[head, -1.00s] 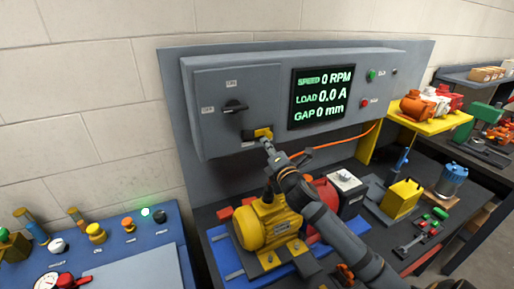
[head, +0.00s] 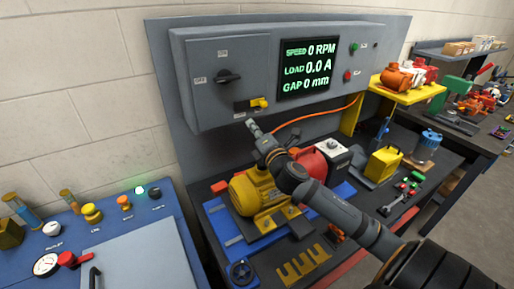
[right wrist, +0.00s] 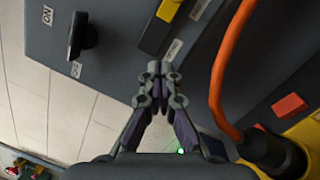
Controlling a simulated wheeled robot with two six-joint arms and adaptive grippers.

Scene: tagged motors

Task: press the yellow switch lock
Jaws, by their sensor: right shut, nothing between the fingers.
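The yellow switch lock (head: 259,102) sits on the lower front of the grey control box, beside a dark block. Part of it also shows at the top of the right wrist view (right wrist: 170,9). My right gripper (head: 251,124) is shut and empty, its tips just below and slightly left of the lock, with a visible gap. In the right wrist view the shut fingertips (right wrist: 160,68) are below the lock and do not touch it. My left gripper is not in view.
A black rotary switch (head: 229,76) is left of the lock and a display (head: 308,68) right of it. An orange cable (head: 318,113) curves from the box. A yellow motor (head: 256,192) and a red machine (head: 318,165) stand on the bench below.

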